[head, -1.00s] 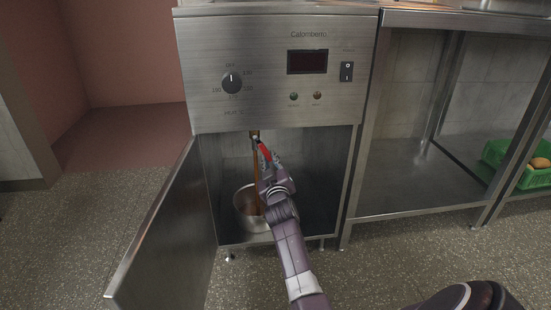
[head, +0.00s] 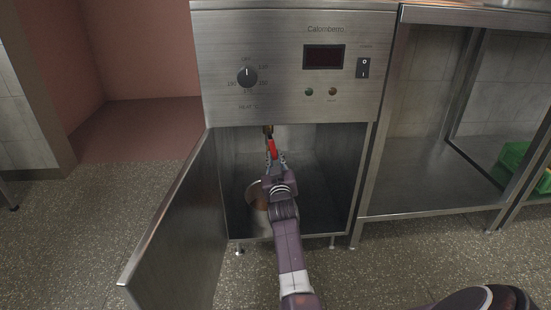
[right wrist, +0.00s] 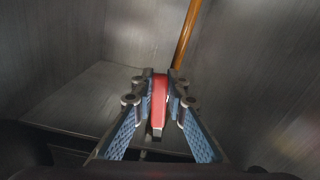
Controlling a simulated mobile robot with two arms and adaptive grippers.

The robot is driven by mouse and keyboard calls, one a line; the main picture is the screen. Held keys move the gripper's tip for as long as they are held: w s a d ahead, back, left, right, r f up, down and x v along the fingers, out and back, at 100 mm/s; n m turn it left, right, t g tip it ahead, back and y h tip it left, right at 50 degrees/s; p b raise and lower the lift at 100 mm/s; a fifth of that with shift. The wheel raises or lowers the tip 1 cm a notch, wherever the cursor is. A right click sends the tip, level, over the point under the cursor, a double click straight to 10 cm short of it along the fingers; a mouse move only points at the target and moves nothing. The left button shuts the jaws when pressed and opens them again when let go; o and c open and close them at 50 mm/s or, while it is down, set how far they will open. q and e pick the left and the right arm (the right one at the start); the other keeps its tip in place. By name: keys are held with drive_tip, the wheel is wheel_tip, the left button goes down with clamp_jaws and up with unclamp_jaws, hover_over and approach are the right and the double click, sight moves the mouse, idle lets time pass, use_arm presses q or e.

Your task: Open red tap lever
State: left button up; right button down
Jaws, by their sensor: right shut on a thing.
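The red tap lever (head: 271,148) hangs below the brass tap (head: 267,130) at the top of the open cabinet. My right gripper (head: 275,160) is shut on the lever. In the right wrist view, the red lever (right wrist: 159,100) lies between the two blue-padded fingers of my right gripper (right wrist: 160,88). In the head view, a metal pot (head: 253,190) stands below, partly hidden by my right arm. The left gripper is out of view.
The cabinet door (head: 178,222) stands open at the left. Above is the steel control panel (head: 285,45) with a knob (head: 247,77), display (head: 324,57) and switch (head: 363,67). A green crate (head: 514,160) is at the right edge.

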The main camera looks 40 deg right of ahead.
drive_tip(key=c, duration=1.9)
unclamp_jaws()
drive_tip(key=shift+s, duration=0.1)
drive_tip(key=shift+v, duration=3.7)
